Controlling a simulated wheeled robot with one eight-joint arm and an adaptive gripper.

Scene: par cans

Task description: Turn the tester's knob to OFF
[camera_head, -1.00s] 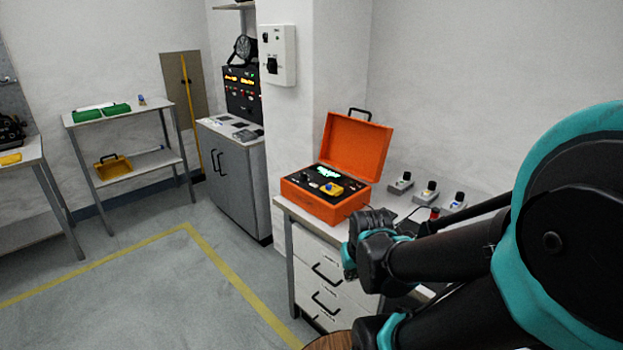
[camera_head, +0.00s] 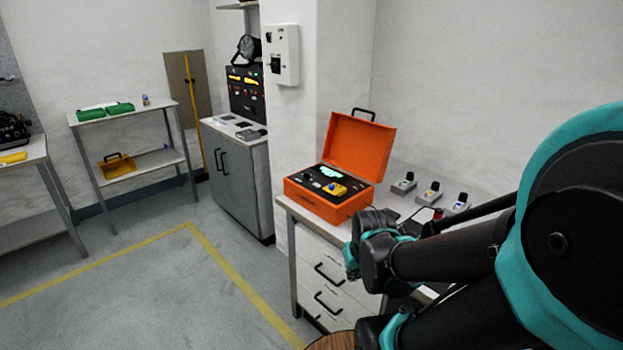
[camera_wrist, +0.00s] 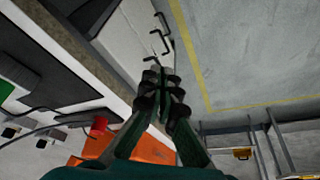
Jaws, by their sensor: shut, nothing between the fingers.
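The tester (camera_head: 326,204) is an orange case with its lid open, standing on the white drawer desk in the head view. Its dark panel carries a lit green display (camera_head: 330,172), a yellow block (camera_head: 334,189) and small controls. The knob and its setting are too small to tell. In the wrist view, part of an orange case (camera_wrist: 146,148) shows at the bottom, behind the fingers. My gripper (camera_wrist: 162,80) is shut and empty in the wrist view, apart from the panel. In the head view my arm reaches in from the right, in front of the desk; the fingertips are not clear there.
Several small handheld devices (camera_head: 431,192) stand on the desk right of the tester, near the wall. A red item (camera_wrist: 99,124) and cables lie beside the case. A grey cabinet (camera_head: 236,178) stands left of the desk. The floor inside the yellow line is clear.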

